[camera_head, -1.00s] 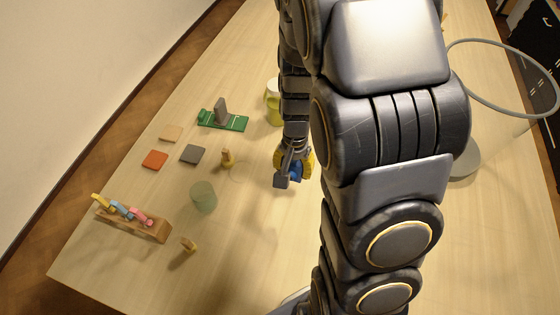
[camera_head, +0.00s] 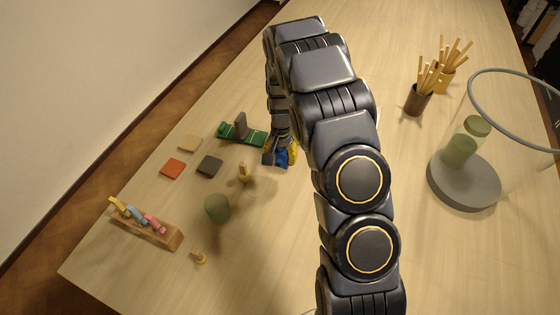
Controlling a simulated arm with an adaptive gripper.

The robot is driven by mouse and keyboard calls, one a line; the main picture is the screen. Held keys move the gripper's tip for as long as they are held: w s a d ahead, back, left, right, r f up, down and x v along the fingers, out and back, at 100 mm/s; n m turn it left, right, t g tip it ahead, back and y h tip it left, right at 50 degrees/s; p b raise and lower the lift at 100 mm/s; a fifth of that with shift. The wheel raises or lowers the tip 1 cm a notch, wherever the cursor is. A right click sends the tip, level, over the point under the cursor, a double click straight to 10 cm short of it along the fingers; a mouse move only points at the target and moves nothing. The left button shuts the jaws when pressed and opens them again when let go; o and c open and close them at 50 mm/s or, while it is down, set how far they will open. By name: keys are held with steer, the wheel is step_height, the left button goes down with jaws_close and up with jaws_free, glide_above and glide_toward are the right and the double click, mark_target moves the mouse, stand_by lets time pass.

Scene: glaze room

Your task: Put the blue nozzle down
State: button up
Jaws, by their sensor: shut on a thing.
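The blue nozzle (camera_head: 282,158) is between the fingers of my gripper (camera_head: 279,160), which is shut on it. Only part of the nozzle shows; the fingers and wrist hide the rest. My gripper is just below the right end of the green board (camera_head: 229,132) in the picture and to the right of a small wooden peg-like piece (camera_head: 244,172). I cannot tell whether the nozzle touches the table (camera_head: 140,265). A wooden rack (camera_head: 160,233) at the left holds yellow, blue and pink pieces.
Orange (camera_head: 173,169), dark grey (camera_head: 210,166) and beige (camera_head: 190,143) tiles lie left of my gripper. A greenish cup (camera_head: 217,208) and another small wooden piece (camera_head: 199,257) stand nearer. At the right are a dark stick holder (camera_head: 417,101) and a grey round base (camera_head: 466,182).

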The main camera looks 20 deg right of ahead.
mark_target(280, 163)
steer(key=shift+w+d+f, duration=0.15)
steer(key=shift+w+f, duration=0.45)
steer(key=shift+f, duration=1.75)
steer(key=shift+f, duration=0.1)
steer(key=o, duration=1.1)
